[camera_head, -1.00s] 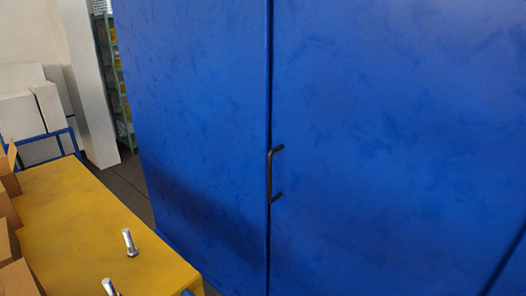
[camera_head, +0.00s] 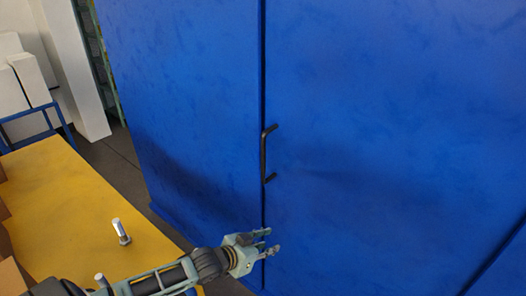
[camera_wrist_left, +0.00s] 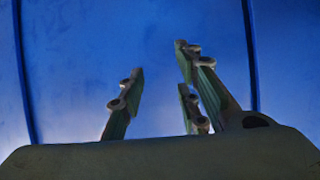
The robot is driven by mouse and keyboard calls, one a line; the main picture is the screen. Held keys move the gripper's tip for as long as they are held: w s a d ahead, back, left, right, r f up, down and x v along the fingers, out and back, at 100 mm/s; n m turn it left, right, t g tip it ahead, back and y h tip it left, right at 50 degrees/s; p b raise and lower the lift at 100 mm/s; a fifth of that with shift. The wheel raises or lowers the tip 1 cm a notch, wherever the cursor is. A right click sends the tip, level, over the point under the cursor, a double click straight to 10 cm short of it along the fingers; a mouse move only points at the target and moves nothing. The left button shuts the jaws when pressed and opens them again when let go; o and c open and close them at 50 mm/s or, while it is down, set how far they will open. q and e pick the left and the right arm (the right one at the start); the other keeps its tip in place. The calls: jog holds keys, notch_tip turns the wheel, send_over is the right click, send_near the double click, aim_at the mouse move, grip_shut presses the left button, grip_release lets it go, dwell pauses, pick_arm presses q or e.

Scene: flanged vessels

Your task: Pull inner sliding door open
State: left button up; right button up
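The blue sliding door (camera_head: 400,110) fills the right of the head view, with a vertical seam at its left edge. A black bar handle (camera_head: 264,156) stands upright beside that seam. My left gripper (camera_head: 272,241) is below the handle in the head view, apart from it, with its fingers spread and empty. In the left wrist view the left gripper (camera_wrist_left: 160,88) shows its fingers apart, with blue panel (camera_wrist_left: 85,70) beyond them and no handle in sight. My right gripper is not in view.
A yellow table (camera_head: 75,205) stands at the left with a metal bolt (camera_head: 121,232) upright on it; my left arm passes over its front part. A second blue panel (camera_head: 185,100) is left of the seam. White boxes (camera_head: 22,80) stand at the far left.

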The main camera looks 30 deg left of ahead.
pick_arm(q)
jog(key=w+a+r+t+h, duration=0.1)
jog(key=w+a+r, duration=0.1)
jog(key=a+r, duration=0.15)
jog(key=w+a+r+t, duration=0.1)
jog(key=w+a+r, duration=0.15)
jog(key=r, duration=0.25)
jog(key=t+h+p, duration=0.1)
jog(key=t, duration=0.2)
send_near(263, 153)
jog(key=w, duration=0.4)
jog(key=shift+d+f+p+x, duration=0.15)
jog(key=shift+p+x, duration=0.3)
jog(key=shift+x, duration=1.25)
jog(key=shift+d+f+p+x, duration=0.15)
jog(key=shift+p+x, duration=0.3)
jog(key=shift+x, duration=1.2)
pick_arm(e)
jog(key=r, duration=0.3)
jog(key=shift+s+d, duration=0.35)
pick_arm(q)
jog(key=shift+c, duration=0.2)
grip_shut()
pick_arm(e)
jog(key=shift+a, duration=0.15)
